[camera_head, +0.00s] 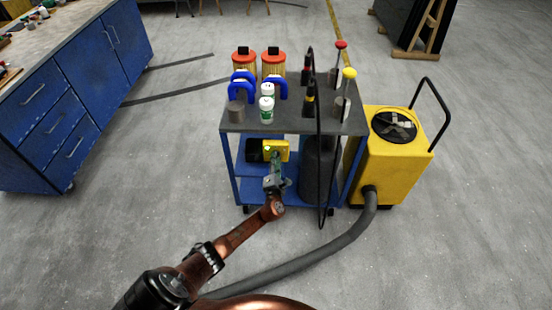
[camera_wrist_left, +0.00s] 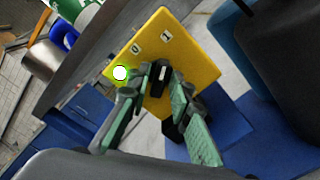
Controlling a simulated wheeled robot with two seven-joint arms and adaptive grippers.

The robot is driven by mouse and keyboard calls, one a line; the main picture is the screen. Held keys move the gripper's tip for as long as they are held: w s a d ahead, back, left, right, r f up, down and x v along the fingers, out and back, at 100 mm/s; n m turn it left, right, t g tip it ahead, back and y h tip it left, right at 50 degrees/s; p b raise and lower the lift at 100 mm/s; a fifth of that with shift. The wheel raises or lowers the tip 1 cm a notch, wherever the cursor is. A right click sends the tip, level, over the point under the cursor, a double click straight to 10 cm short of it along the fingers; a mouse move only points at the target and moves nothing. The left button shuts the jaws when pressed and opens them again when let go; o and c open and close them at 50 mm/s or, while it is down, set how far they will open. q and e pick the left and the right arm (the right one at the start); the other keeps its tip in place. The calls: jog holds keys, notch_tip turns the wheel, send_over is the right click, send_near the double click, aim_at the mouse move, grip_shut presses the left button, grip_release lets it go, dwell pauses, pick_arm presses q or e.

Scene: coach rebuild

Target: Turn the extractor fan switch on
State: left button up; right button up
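The extractor fan switch is a yellow box (camera_head: 283,146) on the blue cart, below its top. In the left wrist view its yellow face (camera_wrist_left: 192,62) bears the marks 0 and I. Its small black knob (camera_wrist_left: 161,72) has a white line that points toward the I. A lamp (camera_wrist_left: 120,73) on the face glows white with a green rim; it also shows green in the head view. My left gripper (camera_head: 274,168) is at the box, its fingertips (camera_wrist_left: 159,82) closed in on both sides of the knob. My right gripper is not in view.
The cart's grey top (camera_head: 293,123) overhangs the switch and holds bottles, clamps and filters. A dark cylinder (camera_head: 317,170) and a hanging black cable stand right of my gripper. The yellow extractor (camera_head: 398,160) and its grey hose (camera_head: 310,255) lie right and in front.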

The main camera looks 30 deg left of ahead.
pick_arm(q)
jog(key=o, duration=0.4)
jog(key=shift+c, duration=0.2)
jog(key=p+v, duration=0.5)
jog(key=v, duration=0.4)
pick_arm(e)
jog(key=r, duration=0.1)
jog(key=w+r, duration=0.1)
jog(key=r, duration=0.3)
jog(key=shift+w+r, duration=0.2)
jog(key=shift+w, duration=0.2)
pick_arm(q)
jog(key=shift+s, duration=0.1)
jog(key=v, duration=1.2)
